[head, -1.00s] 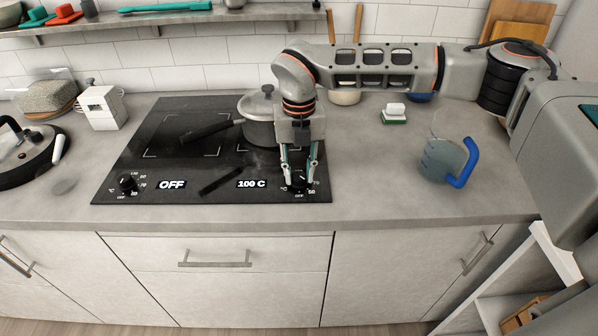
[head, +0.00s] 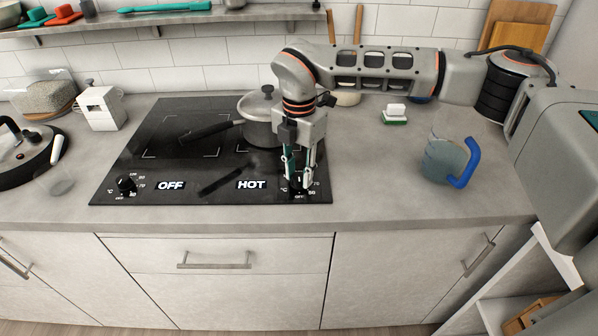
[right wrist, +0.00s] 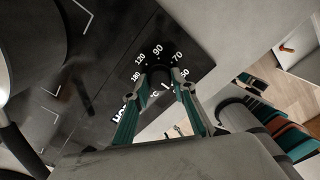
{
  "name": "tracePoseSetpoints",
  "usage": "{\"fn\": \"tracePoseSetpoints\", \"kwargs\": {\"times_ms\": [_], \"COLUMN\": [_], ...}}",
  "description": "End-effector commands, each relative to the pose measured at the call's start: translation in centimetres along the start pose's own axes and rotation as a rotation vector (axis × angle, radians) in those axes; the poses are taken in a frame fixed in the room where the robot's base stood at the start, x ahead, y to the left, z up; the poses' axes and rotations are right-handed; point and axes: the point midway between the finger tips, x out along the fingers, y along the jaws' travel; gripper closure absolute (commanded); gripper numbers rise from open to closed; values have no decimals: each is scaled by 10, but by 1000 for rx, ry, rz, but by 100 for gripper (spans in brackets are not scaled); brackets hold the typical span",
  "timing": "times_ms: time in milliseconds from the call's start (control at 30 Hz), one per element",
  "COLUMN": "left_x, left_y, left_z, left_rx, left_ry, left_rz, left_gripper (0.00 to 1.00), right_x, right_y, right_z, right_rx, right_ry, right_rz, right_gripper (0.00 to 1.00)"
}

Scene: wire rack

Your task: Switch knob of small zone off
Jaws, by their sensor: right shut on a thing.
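The black cooktop (head: 150,165) has two knobs at its front edge. The left knob (head: 126,184) stands beside a display reading OFF (head: 171,185). The display near the right knob reads HOT (head: 251,184). My right gripper (head: 299,184) points down over the right knob, its fingers shut on it and largely hiding it in the head view. In the right wrist view the right knob (right wrist: 158,75) sits between the fingertips, with the temperature numbers around it. My left gripper is not in view.
A lidded pot (head: 259,128) with a long dark handle stands on the cooktop just behind my right gripper. A measuring jug with a blue handle (head: 445,162) and a sponge (head: 395,113) are on the counter to the right.

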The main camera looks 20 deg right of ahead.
Motion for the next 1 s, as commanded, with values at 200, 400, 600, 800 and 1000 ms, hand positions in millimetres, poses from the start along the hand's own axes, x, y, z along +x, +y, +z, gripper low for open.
{"fn": "tracePoseSetpoints", "kwargs": {"times_ms": [200, 400, 600, 800, 1000], "left_x": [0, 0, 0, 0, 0], "left_y": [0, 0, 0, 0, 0], "left_z": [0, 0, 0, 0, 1], "left_rx": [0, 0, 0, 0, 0], "left_ry": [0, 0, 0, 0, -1], "left_rz": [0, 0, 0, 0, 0], "left_gripper": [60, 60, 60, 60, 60], "right_x": [-1, -1, -1, 0, -1], "right_y": [0, 0, 0, 0, 0], "right_z": [0, 0, 0, 0, 0], "right_rx": [37, 43, 43, 42, 42], "right_ry": [-1, -1, -1, -1, 0], "right_rz": [2, 2, 2, 1, 1], "right_gripper": [96, 96, 96, 58, 58]}}
